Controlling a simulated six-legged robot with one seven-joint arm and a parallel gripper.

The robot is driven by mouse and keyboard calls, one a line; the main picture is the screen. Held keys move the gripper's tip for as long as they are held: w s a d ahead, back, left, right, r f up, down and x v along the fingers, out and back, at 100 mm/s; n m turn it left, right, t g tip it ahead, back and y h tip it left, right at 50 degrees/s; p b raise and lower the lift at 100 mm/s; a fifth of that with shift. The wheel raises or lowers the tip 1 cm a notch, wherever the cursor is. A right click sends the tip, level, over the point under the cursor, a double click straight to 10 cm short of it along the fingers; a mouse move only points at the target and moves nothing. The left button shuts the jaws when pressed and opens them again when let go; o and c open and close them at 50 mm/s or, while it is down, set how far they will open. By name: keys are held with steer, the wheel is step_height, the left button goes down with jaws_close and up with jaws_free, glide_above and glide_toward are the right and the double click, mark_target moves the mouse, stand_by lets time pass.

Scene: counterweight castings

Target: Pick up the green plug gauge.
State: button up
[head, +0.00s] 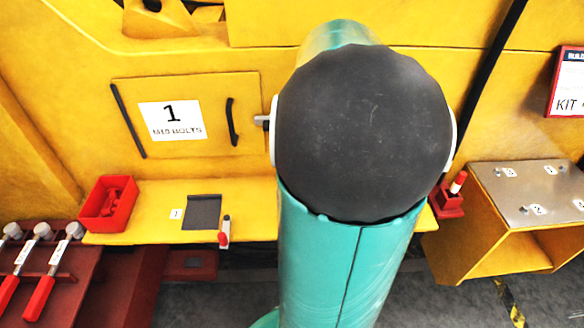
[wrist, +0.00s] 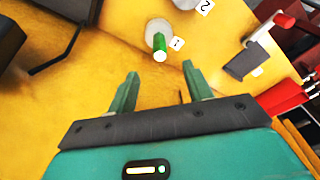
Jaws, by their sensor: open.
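The green plug gauge (wrist: 159,42) shows in the wrist view as a short green cylinder with a white end. It is at a pale round disc (wrist: 158,27) beside a tag marked 1 on a yellow surface. My gripper (wrist: 160,70) is open, its two green fingers apart and pointing toward the gauge. The gauge appears just beyond the fingertips and between their lines, with nothing held. In the head view my own arm fills the middle, and I cannot see the gauge or my gripper there.
A second tag marked 2 (wrist: 205,6) lies near the gauge. A yellow shelf (head: 150,226) holds a red bin (head: 108,203), a dark plate (head: 202,212) and a red-and-white piece (head: 224,232). A metal-topped yellow stand (head: 530,189) is at right. Red-handled tools (head: 40,290) are at left.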

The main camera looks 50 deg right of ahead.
steer(key=shift+w+d+f, duration=0.1)
steer(key=shift+w+f, duration=0.3)
steer(key=shift+f, duration=1.65)
steer(key=shift+w+f, duration=0.4)
steer(key=shift+f, duration=1.65)
steer(key=shift+w+d+f, duration=0.1)
steer(key=shift+w+f, duration=0.3)
steer(key=shift+f, duration=1.65)
steer(key=shift+c, duration=0.4)
jaws_close()
